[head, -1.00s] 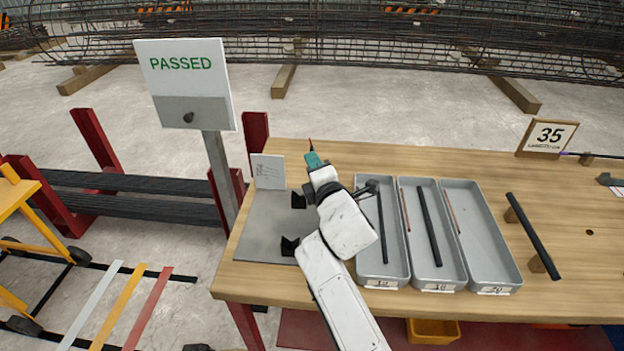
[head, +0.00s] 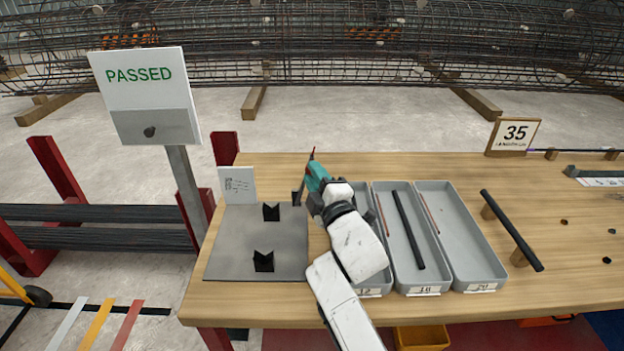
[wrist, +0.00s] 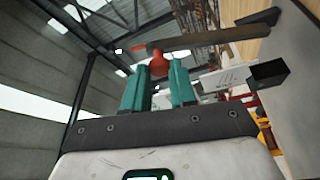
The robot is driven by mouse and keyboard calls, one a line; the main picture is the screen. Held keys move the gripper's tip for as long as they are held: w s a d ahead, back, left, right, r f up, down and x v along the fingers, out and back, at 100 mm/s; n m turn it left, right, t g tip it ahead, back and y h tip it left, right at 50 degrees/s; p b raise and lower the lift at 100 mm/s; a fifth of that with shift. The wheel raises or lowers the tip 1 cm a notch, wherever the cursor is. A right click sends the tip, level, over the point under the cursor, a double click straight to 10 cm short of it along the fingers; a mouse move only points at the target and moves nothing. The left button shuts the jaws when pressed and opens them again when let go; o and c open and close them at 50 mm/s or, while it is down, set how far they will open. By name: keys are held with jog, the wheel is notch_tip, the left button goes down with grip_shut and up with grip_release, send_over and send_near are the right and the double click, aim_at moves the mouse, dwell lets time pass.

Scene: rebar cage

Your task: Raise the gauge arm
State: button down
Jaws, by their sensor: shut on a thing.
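My gripper (head: 312,168), with teal fingers, is over the table between the grey plate and the trays. In the wrist view its fingers (wrist: 157,84) are shut on a red knob (wrist: 158,62). The knob joins a grey-brown bar, apparently the gauge arm (wrist: 215,36), which runs up to the right across that view. In the head view only a thin red tip (head: 313,153) shows above the fingers; my gripper and arm hide most of the gauge, so I cannot tell its angle there.
Two black V-blocks (head: 263,262) stand on the grey plate (head: 228,250), with a white card (head: 238,184) behind. Grey trays (head: 462,240) holding rods lie right of my arm. A dark bar (head: 513,230) rests on wooden supports farther right. A PASSED sign (head: 140,77) stands at left.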

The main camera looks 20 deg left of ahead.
jog(key=shift+w+d+f, duration=0.1)
jog(key=c, duration=0.9)
grip_release()
jog(key=shift+p+v, duration=1.2)
jog(key=shift+v, duration=4.25)
